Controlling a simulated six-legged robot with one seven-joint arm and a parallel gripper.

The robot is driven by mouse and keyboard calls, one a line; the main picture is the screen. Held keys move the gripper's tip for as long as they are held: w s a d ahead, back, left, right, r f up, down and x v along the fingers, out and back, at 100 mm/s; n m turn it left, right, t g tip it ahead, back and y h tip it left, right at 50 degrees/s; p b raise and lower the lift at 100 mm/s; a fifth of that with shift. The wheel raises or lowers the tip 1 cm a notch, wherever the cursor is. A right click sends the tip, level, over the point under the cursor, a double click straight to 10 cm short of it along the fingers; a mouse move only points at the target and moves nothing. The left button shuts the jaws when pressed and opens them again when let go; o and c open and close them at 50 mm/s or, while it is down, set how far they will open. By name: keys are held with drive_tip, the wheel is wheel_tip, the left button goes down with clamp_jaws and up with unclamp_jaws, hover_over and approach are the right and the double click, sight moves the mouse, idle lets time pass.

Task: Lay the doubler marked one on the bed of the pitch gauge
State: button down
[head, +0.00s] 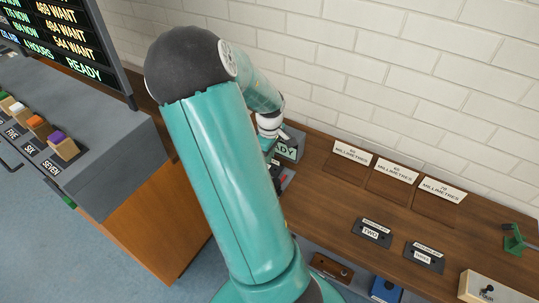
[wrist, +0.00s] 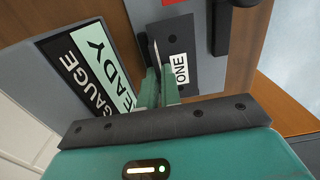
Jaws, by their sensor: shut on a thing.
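The doubler marked one (wrist: 178,38) is a dark plate with holes and a white ONE label in the wrist view. My gripper (wrist: 160,76) is shut on it, with a thin upright edge between the fingers. The pitch gauge (wrist: 128,13) is grey, with a dark GAUGE plate and a pale green READY panel (wrist: 92,50) left of my fingers. The doubler appears over or on the gauge's grey surface; I cannot tell whether it touches. In the head view the READY panel (head: 284,150) shows beside my arm, which hides my fingers and the doubler.
Plates marked TWO (head: 371,232) and another, probably THREE (head: 424,256), lie on the wooden bench. Three brown mats with millimetre cards (head: 392,171) are at the back. A green tool (head: 515,240) and a pale box (head: 490,288) stand right. A grey counter (head: 95,125) is left.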

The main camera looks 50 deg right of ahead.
drive_tip(key=shift+s+f, duration=0.1)
drive_tip(key=shift+f, duration=0.6)
drive_tip(key=c, duration=1.6)
unclamp_jaws()
drive_tip(key=shift+a+f, duration=0.15)
drive_tip(key=shift+r, duration=0.55)
wheel_tip(320, 180, up, 12)
drive_tip(key=w+a+r+t+y, duration=0.15)
drive_tip(key=a+r, duration=0.25)
drive_tip(key=a, duration=0.6)
drive_tip(key=w+a+r+t+h, duration=0.1)
drive_tip(key=w+a+r, duration=0.25)
drive_tip(key=a, duration=0.55)
drive_tip(key=s+a+r+t, duration=0.1)
drive_tip(key=s+a+r, duration=0.2)
drive_tip(key=a, duration=0.5)
drive_tip(key=s+a+r+m+t, duration=0.1)
drive_tip(key=s+a+r+t, duration=0.1)
drive_tip(key=a, duration=0.6)
drive_tip(key=s+r, duration=0.1)
drive_tip(key=s, duration=0.1)
drive_tip(key=shift+s+a, duration=0.3)
drive_tip(key=shift+s, duration=0.05)
